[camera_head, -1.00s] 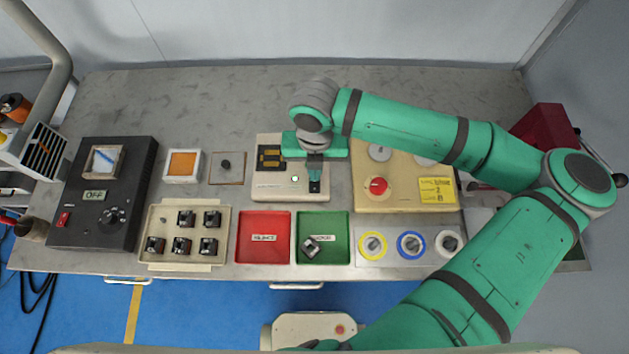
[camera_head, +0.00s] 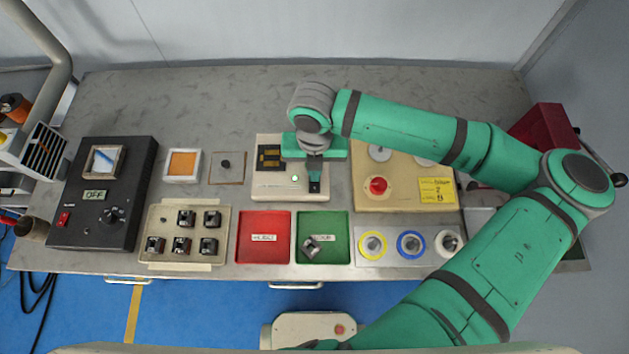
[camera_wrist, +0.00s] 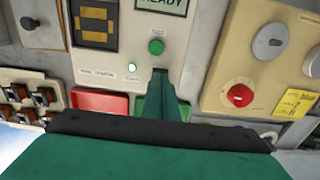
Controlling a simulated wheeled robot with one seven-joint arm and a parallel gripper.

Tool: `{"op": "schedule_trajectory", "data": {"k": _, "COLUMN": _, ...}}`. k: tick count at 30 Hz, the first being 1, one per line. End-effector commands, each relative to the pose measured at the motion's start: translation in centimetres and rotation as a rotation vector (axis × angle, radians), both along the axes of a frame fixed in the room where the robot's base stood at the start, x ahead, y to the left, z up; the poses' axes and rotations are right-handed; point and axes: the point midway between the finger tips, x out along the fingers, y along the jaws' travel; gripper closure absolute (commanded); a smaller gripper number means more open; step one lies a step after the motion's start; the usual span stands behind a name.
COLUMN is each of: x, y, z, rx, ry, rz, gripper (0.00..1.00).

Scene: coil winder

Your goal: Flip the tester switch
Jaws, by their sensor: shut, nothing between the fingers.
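The tester is most likely the cream box (camera_head: 268,190) at the middle of the bench. In the wrist view it has a READY display (camera_wrist: 162,4), a green button (camera_wrist: 156,46), a lit white lamp (camera_wrist: 132,67) and a dark slotted block (camera_wrist: 97,23). My gripper (camera_head: 315,187) is shut and empty, over the right front part of this box. In the wrist view its fingertips (camera_wrist: 160,73) are just below the green button. I cannot pick out a switch lever; it may be hidden behind the fingers. I cannot tell whether the fingers touch anything.
A red tray (camera_head: 247,252) and a green tray (camera_head: 341,256) holding one part (camera_head: 311,247) lie in front. A cream panel with a red knob (camera_head: 378,186) stands at right. A part holder (camera_head: 154,225) and a black unit reading OFF (camera_head: 130,165) are at left.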

Motion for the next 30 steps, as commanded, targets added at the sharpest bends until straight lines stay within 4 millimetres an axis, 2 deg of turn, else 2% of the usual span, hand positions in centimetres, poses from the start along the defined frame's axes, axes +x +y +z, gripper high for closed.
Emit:
{"op": "schedule_trajectory", "data": {"k": 25, "x": 0.0, "y": -0.1, "z": -1.1, "rx": 0.001, "ry": 0.0, "rz": -0.002, "gripper": 1.0}}
{"op": "schedule_trajectory", "data": {"k": 30, "x": 0.0, "y": -0.1, "z": -0.8, "rx": 0.0, "ry": -0.001, "rz": -0.002, "gripper": 1.0}}
